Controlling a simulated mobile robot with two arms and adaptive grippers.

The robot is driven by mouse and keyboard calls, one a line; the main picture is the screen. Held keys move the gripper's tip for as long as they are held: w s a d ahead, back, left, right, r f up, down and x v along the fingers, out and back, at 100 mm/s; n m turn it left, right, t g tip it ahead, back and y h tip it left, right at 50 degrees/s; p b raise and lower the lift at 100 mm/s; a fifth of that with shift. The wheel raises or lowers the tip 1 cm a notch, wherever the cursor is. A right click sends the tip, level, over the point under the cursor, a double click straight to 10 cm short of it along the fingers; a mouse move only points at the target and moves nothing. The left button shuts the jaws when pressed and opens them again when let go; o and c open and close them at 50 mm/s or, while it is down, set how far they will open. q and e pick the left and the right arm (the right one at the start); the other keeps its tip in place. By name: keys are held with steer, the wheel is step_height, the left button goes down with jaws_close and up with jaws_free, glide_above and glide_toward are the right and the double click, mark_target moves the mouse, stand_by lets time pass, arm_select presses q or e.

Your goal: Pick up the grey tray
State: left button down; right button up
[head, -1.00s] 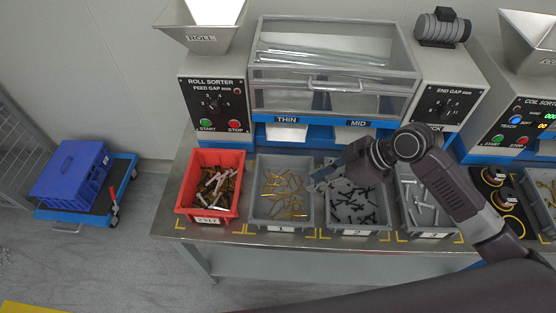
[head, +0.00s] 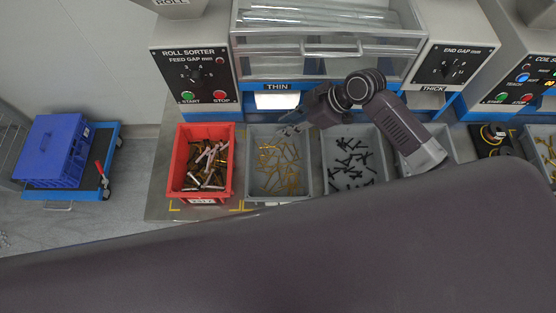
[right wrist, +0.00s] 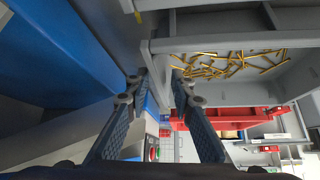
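Several grey trays stand in a row on the bench. The grey tray with brass-coloured screws (head: 251,170) is just right of the red bin, and it also shows in the right wrist view (right wrist: 225,42). My right gripper (head: 290,131) is at this tray's back rim in the head view. In the right wrist view the two blue fingers of the right gripper (right wrist: 160,88) are apart, with the tray's edge close to or between their tips; contact cannot be told. My left gripper is not in view.
A red bin (head: 176,175) of mixed screws stands left of the tray. A grey tray with black screws (head: 329,160) stands right of it. The sorter machine (head: 190,60) rises close behind. A blue crate (head: 55,150) sits on a trolley at the left.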

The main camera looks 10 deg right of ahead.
steer(key=shift+w+a+f, duration=0.1)
steer(key=shift+a+f, duration=0.15)
steer(key=shift+f, duration=0.1)
jaws_close()
steer(key=shift+r, duration=0.25)
